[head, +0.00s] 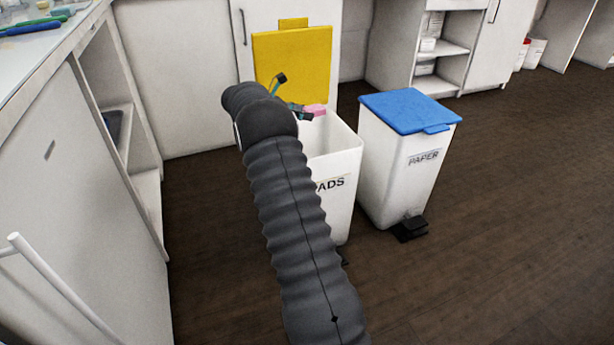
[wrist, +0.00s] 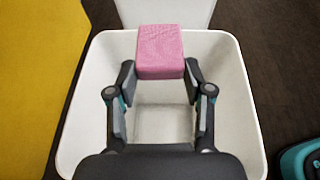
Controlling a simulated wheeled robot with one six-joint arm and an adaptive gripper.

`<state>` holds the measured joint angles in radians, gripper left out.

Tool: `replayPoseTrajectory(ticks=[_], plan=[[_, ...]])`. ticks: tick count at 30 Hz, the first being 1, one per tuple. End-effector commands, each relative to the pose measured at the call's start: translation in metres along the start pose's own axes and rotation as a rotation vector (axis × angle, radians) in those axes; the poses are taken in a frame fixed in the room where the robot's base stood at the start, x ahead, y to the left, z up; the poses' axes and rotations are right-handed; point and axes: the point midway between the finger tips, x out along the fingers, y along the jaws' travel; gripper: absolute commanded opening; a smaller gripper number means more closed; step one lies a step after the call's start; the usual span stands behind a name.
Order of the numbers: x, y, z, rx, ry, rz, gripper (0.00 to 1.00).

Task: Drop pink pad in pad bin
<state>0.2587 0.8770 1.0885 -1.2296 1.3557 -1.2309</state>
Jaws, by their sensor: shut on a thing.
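The pink pad (wrist: 160,50) is a small pink block held between the fingertips of my gripper (wrist: 160,82). In the head view the pad (head: 315,110) shows just beyond my gripper (head: 301,111), over the mouth of the pad bin. The pad bin (head: 343,172) is white, with a label ending in "ADS" partly hidden by my arm. Its yellow lid (head: 293,58) is open and upright. In the wrist view the bin's rim (wrist: 246,110) surrounds my gripper, and the inside below looks empty where it shows.
A white bin marked PAPER (head: 408,165) with a shut blue lid (head: 410,110) stands to the right. A cabinet with a white handle (head: 60,285) is close on the left. Open dark floor (head: 520,200) lies to the right.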

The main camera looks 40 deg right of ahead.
Motion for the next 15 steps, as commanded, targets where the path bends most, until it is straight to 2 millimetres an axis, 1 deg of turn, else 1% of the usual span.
replayPoseTrajectory(ticks=[1,3,8,15], plan=[[0.006,0.0,-0.002,0.008,-0.001,-0.017,0.3],[0.009,-0.001,-0.003,0.013,-0.001,-0.029,0.3],[0.013,-0.001,-0.009,0.015,-0.001,-0.034,0.3],[0.022,-0.001,-0.032,0.015,-0.001,-0.032,0.3]])
